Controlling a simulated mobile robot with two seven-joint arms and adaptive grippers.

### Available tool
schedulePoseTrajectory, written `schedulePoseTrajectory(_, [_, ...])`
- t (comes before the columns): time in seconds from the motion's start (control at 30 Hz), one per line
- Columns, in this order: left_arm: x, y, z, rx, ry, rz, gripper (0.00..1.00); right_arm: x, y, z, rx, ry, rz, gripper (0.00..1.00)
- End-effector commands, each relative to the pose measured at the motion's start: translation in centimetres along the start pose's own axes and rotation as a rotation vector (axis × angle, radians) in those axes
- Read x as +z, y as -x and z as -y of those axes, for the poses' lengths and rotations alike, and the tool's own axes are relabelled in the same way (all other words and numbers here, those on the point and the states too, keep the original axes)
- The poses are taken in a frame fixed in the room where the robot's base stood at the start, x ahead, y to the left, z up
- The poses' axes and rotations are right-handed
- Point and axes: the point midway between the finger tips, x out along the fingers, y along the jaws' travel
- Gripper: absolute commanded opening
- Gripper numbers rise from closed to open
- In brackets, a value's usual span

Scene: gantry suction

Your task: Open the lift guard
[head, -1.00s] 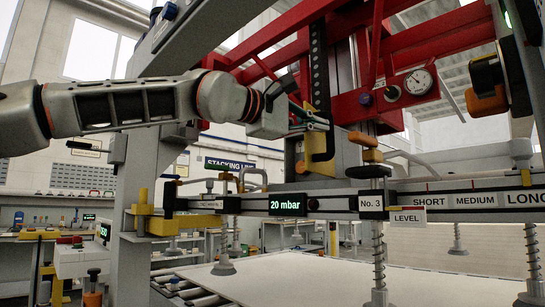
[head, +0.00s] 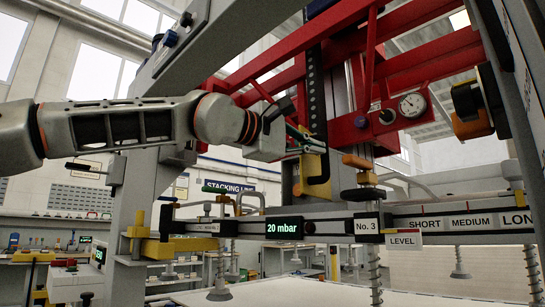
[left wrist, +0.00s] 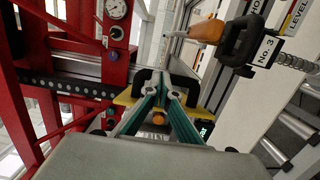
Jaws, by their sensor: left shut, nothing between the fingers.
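A yellow plate with a black handle (head: 320,182), which I take to be the lift guard, stands upright on the gantry column beside a black strip with holes (head: 315,90). The plate (left wrist: 126,100) and its black handle also show in the left wrist view, partly hidden behind my fingers. My left gripper (head: 318,143) is at the plate's upper part. In the left wrist view its green fingers (left wrist: 161,85) meet at the tips, shut and empty, in front of the handle. I cannot tell whether they touch it. My right gripper is not in view.
A red frame (head: 430,65) with a gauge (head: 412,105) rises behind. A white sheet (head: 290,294) lies underneath. Open space is left of the post.

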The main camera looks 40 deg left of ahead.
Motion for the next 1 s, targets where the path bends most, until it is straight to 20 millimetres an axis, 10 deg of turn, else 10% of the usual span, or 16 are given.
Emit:
schedulePoseTrajectory(0.53, [-0.3,9.7,-0.2,0.005,0.005,-0.003,0.00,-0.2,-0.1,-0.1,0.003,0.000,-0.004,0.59])
schedulePoseTrajectory(1.0, [-0.4,11.4,-0.1,0.002,0.004,-0.004,0.00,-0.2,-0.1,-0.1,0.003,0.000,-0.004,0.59])
